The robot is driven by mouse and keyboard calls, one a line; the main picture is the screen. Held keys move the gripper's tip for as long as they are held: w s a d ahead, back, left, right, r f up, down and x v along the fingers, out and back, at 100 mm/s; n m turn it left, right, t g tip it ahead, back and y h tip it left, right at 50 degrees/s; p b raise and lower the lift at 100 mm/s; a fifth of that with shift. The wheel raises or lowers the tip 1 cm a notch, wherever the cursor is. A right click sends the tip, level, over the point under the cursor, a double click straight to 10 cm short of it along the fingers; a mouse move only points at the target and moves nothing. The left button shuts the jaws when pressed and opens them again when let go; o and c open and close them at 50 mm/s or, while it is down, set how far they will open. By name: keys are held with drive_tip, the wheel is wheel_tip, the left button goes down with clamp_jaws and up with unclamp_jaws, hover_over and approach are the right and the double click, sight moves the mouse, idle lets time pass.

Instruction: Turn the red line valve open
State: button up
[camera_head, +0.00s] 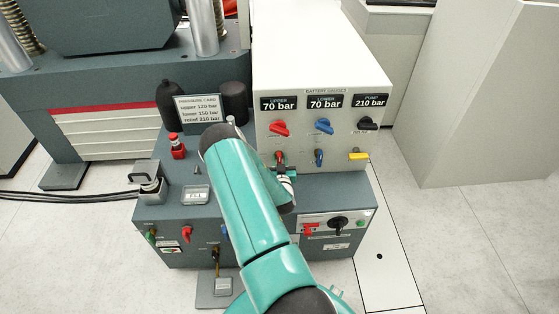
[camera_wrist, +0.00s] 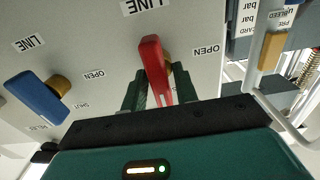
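The red line valve is a red lever (camera_wrist: 152,62) on a brass hub on the pale panel, with LINE and OPEN labels beside it in the wrist view. In the head view it is the small lower red lever (camera_head: 279,155) below the UPPER gauge. My gripper (camera_wrist: 160,92) is at this lever, with one dark green finger on each side of it. The fingers are close to the lever, but I cannot tell whether they touch it. In the head view my gripper (camera_head: 282,168) is partly hidden by my teal arm.
A blue lever (camera_wrist: 38,97) is beside the red one, also seen in the head view (camera_head: 319,157). Larger red (camera_head: 279,128) and blue (camera_head: 323,127) knobs sit above. A yellow handle (camera_head: 358,156) is at right. A pressure card (camera_head: 198,108) stands left of the panel.

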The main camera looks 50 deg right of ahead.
clamp_jaws()
drive_tip(key=shift+n, duration=0.4)
drive_tip(key=n, duration=0.3)
drive_tip(key=shift+w+a+n, duration=0.15)
drive_tip(key=shift+a+n, duration=0.05)
drive_tip(key=shift+n, duration=0.1)
drive_tip(key=n, duration=0.3)
drive_tip(key=shift+w+f+n, duration=0.1)
drive_tip(key=shift+n, duration=0.2)
drive_tip(key=n, duration=0.5)
drive_tip(key=shift+a+f, duration=0.1)
drive_tip(key=shift+f, duration=0.1)
drive_tip(key=shift+f+n, duration=0.1)
drive_tip(key=shift+n, duration=2.4)
